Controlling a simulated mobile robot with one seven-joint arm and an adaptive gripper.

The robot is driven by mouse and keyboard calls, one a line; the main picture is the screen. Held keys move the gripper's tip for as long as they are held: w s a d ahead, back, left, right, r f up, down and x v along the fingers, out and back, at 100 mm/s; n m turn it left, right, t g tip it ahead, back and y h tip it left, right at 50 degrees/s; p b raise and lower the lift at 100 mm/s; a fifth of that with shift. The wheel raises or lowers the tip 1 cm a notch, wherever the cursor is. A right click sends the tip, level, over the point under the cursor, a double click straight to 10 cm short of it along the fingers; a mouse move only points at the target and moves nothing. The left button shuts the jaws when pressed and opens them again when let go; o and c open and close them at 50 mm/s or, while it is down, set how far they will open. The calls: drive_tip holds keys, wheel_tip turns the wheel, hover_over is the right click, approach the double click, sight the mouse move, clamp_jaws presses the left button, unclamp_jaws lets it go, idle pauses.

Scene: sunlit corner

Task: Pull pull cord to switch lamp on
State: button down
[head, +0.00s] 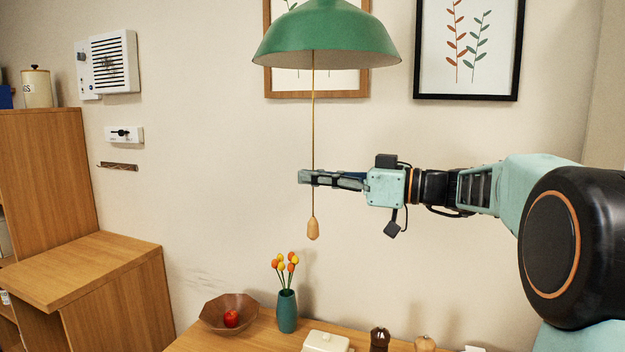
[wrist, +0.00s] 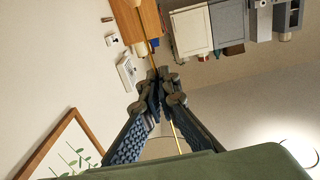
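The green lamp (head: 326,40) hangs at the top of the head view, and I see no glow beneath it. A thin yellow pull cord (head: 313,110) drops straight from it to a wooden knob (head: 313,229). My gripper (head: 307,177) reaches in level from the right, at the cord above the knob. In the wrist view the cord (wrist: 177,138) runs between the fingers, and my gripper (wrist: 156,80) looks closed on it at the fingertips.
Below are a teal vase with flowers (head: 287,310), a brown bowl (head: 213,322) holding a red apple (head: 231,319), and a white dish (head: 326,343) on a wooden table (head: 262,333). Framed pictures (head: 469,94) hang behind. A wooden cabinet (head: 100,300) stands left. Air around the knob is clear.

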drive_tip(key=c, duration=2.7)
unclamp_jaws()
drive_tip(key=shift+f+b, duration=0.3)
drive_tip(key=o, duration=0.6)
drive_tip(key=shift+d, duration=0.1)
